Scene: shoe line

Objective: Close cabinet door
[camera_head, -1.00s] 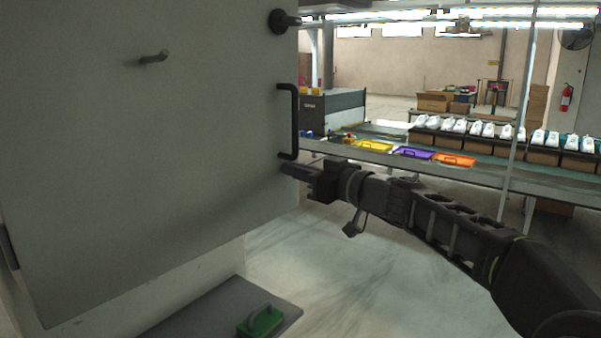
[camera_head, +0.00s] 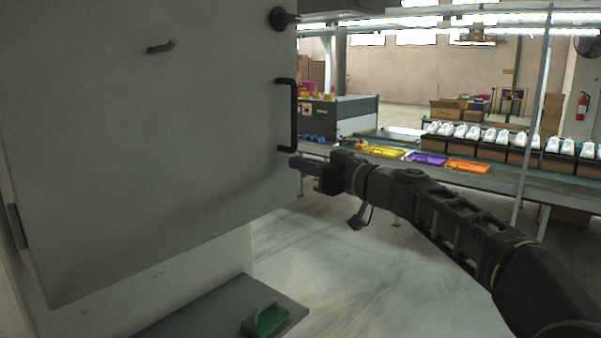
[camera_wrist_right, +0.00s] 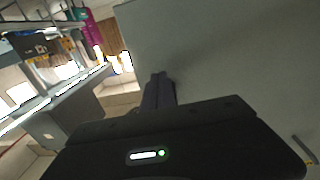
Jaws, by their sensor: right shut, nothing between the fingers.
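The grey cabinet door (camera_head: 150,170) stands open and fills the left of the head view, with hinges at its left edge. A black bar handle (camera_head: 293,115) and a round black knob (camera_head: 284,19) sit near its right edge. My right gripper (camera_head: 296,162) is shut and empty, its fingertips at the door's right edge just below the handle; I cannot tell whether they touch. In the right wrist view the door (camera_wrist_right: 230,60) fills the right side, and the shut fingers (camera_wrist_right: 158,90) point along its edge. My left gripper is not in view.
A grey board (camera_head: 220,310) with a green-based handle (camera_head: 265,318) lies below the door. The pale floor between is clear.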

